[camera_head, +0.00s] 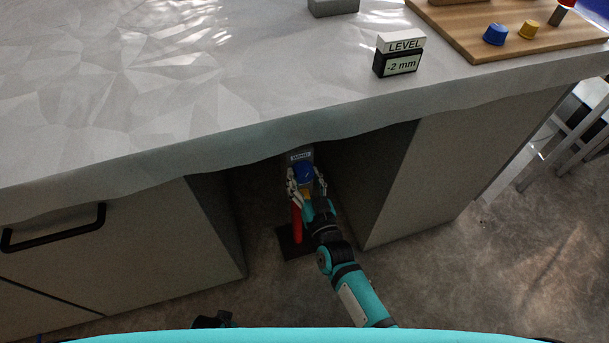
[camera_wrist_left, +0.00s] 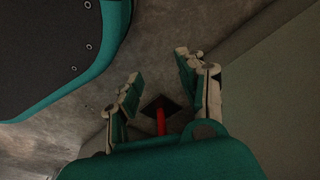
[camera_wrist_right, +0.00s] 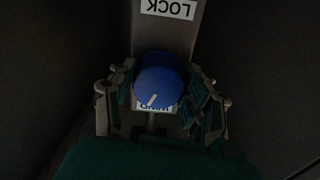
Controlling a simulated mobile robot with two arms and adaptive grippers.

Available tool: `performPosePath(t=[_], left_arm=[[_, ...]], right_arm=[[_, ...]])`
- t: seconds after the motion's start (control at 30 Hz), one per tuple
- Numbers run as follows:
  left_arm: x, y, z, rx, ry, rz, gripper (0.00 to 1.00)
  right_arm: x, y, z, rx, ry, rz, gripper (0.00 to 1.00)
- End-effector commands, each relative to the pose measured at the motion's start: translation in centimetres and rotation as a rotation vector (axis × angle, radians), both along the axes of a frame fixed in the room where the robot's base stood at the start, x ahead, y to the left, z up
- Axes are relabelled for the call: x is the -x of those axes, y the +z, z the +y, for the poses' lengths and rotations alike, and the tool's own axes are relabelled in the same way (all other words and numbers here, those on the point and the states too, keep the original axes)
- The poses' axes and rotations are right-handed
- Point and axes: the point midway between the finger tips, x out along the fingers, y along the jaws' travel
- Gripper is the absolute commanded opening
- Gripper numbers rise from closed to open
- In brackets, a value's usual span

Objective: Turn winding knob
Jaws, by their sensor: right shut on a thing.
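The winding knob is a round blue knob (camera_head: 303,172) on a grey post (camera_head: 300,152) under the counter. In the right wrist view the knob (camera_wrist_right: 158,78) has a pale pointer line, and a partly hidden white label lies behind it. My right gripper (camera_head: 307,184) has its fingers on both sides of the knob and is shut on it; its fingers also show in the right wrist view (camera_wrist_right: 158,92).
A red bar (camera_head: 297,222) stands over a dark base plate (camera_head: 292,243). Grey cabinets flank the narrow gap. A LOCK label (camera_wrist_right: 168,9) is on the post. On the counter are a LEVEL display reading -2 mm (camera_head: 400,55) and a wooden board (camera_head: 465,35) with knobs.

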Motion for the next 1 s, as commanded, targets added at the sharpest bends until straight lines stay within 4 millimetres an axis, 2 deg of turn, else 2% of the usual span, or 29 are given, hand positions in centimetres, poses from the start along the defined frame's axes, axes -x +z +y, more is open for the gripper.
performPosePath(t=[0.53, 1.0], left_arm=[[1.0, -1.0, 0.2, -0.002, -0.002, 0.009, 0.40], [-0.6, 0.2, -0.1, 0.000, 0.000, -0.006, 0.40]], right_arm=[[0.1, 0.0, 0.2, -0.494, 0.001, 0.163, 0.17], [0.2, 0.0, 0.3, -0.894, 0.000, 0.294, 0.17]])
